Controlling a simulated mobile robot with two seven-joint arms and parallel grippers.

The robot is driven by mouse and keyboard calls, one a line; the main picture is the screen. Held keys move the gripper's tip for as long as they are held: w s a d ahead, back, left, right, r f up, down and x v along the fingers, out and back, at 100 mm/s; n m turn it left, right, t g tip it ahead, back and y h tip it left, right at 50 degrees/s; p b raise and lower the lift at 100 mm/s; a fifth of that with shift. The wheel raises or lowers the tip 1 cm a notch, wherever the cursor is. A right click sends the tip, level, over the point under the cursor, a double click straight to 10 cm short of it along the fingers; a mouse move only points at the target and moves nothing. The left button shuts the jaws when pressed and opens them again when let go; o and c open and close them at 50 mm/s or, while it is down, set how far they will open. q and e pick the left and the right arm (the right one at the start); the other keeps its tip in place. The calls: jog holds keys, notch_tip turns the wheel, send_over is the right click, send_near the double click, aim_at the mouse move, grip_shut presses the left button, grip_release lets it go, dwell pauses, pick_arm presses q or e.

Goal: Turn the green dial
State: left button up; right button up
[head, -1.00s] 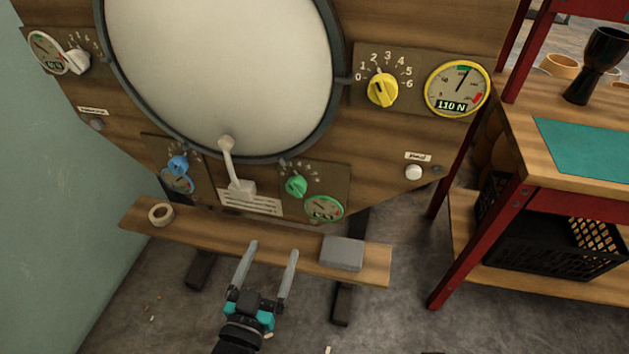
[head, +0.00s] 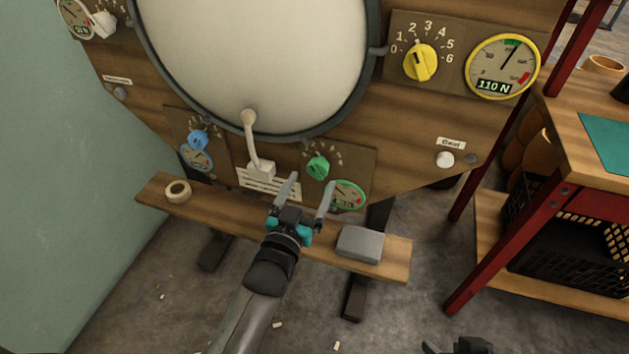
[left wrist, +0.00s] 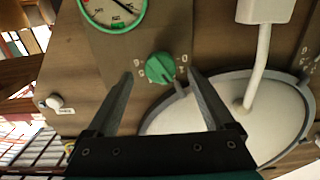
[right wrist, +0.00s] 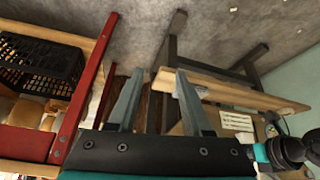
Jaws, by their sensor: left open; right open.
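The green dial (head: 318,167) is on the lower wooden panel, right of the white lever, with a green-rimmed gauge (head: 347,194) below right of it. My left gripper (head: 308,181) is open in front of the panel, its fingertips just below the dial in the head view. In the left wrist view the green dial (left wrist: 160,67) shows between the two open fingers, and no contact is visible. Its pointer faces down toward the fingers there. My right gripper (head: 458,346) is at the bottom edge of the head view; in the right wrist view it (right wrist: 160,75) is open and empty.
A white lever (head: 254,145) hangs left of the dial. A blue dial (head: 198,140) and yellow dial (head: 420,62) sit on other panels. The ledge (head: 230,216) below carries a tape roll (head: 178,191) and a grey box (head: 360,244). A red-legged bench (head: 505,240) stands at right.

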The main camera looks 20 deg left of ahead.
aim_at(316, 173)
pick_arm(q)
jog(key=shift+w+d+b, duration=0.1)
jog(key=shift+w+b, duration=0.4)
jog(key=shift+w, duration=1.1)
pick_arm(e)
jog(key=shift+w+a+f+t+y, duration=0.15)
jog(key=shift+w+a+t+y, duration=0.55)
jog(key=shift+w+a+t, duration=0.6)
jog(key=shift+a, duration=0.15)
